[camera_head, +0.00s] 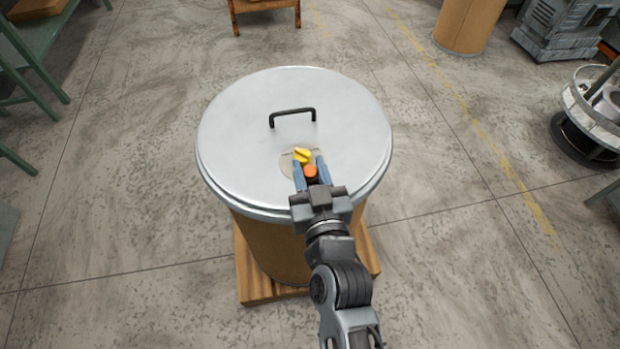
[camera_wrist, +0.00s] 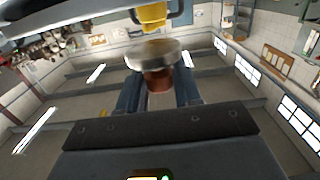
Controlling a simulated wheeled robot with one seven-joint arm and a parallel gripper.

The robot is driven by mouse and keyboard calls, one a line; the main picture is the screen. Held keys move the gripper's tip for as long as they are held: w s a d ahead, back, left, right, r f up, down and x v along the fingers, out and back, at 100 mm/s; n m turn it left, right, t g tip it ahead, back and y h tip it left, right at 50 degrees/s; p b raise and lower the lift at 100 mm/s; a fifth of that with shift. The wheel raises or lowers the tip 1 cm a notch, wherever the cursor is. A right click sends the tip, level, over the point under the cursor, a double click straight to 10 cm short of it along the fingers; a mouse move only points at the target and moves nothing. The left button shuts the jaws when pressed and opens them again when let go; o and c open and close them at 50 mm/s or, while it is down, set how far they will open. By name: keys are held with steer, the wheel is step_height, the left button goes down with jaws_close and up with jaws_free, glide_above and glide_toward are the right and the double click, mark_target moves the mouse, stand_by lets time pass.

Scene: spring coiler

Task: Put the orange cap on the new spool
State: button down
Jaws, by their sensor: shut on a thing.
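My gripper (camera_head: 311,168) is shut on the orange cap (camera_head: 310,172), whose small round orange top shows between the blue fingers in the head view. In the wrist view, a reddish-brown cylinder (camera_wrist: 158,79) sits between my fingers (camera_wrist: 158,92), with a grey disc (camera_wrist: 155,54) at its far end. A yellow piece (camera_head: 302,155) is just beyond the fingertips; it also shows in the wrist view (camera_wrist: 152,15). I cannot tell whether it touches the held part. No spool can be clearly made out.
A brown drum (camera_head: 266,247) with a silver lid (camera_head: 240,125) and black handle (camera_head: 292,112) stands on a wooden pallet (camera_head: 256,291) under my gripper. Green tables are at left, another drum (camera_head: 466,25) and a round machine (camera_head: 592,105) at right.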

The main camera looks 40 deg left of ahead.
mark_target(310, 182)
steer(key=shift+f+b, duration=0.65)
steer(key=shift+f, duration=0.85)
steer(key=shift+f, duration=0.1)
steer(key=c, duration=0.8)
jaws_free()
steer(key=shift+r, duration=0.2)
steer(key=b+v, duration=0.2)
steer(key=v, duration=1)
steer(key=shift+f+b, duration=0.1)
steer(key=shift+b, duration=0.25)
